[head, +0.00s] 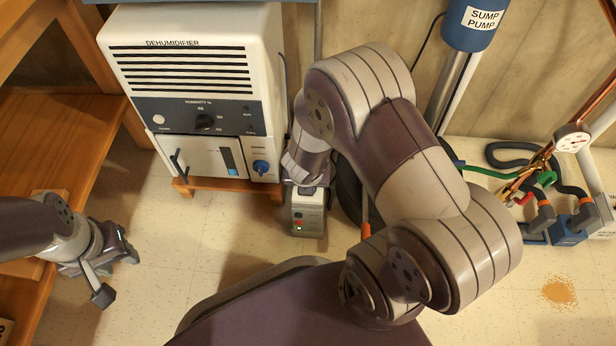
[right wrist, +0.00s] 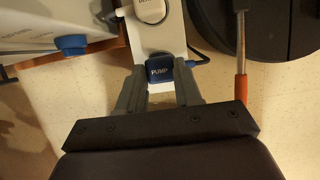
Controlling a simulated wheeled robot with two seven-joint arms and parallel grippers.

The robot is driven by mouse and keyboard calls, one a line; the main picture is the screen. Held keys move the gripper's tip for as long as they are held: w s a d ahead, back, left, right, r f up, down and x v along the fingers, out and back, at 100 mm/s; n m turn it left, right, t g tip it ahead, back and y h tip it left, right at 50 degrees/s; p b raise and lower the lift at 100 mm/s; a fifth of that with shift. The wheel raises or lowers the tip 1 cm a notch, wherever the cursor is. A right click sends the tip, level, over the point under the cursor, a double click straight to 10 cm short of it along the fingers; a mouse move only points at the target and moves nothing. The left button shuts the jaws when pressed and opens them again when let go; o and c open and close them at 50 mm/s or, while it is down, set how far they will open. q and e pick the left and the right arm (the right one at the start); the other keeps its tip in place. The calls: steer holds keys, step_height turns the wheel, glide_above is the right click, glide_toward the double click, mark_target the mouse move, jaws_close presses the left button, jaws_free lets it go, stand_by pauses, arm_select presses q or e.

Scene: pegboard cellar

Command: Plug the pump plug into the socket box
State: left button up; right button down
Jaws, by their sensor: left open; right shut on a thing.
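The blue pump plug (right wrist: 160,72), labelled PUMP, sits between the fingers of my right gripper (right wrist: 160,78) in the right wrist view. That gripper is shut on it. The pale socket box (right wrist: 172,38) lies directly beyond the plug; I cannot tell whether the plug is seated or just above it. In the head view the socket box (head: 308,222) stands on the floor beside the dehumidifier, with a red light on its front. My right arm hides the plug there. My left gripper (head: 118,277) is open and empty at the left.
A white plug (right wrist: 150,8) is at the box's far end. The dehumidifier (head: 195,95) stands left of the box on a wooden base. A dark round thing (right wrist: 285,35) and an orange-ended rod (right wrist: 241,85) are close on the right.

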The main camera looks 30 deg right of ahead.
steer(key=shift+f+b, duration=0.25)
steer(key=shift+b, duration=0.05)
stand_by(1.0)
steer(key=shift+c, duration=1)
jaws_free()
steer(key=shift+r, duration=0.2)
step_height(320, 180, up, 7)
steer(key=p, duration=0.6)
steer(key=shift+f, duration=0.1)
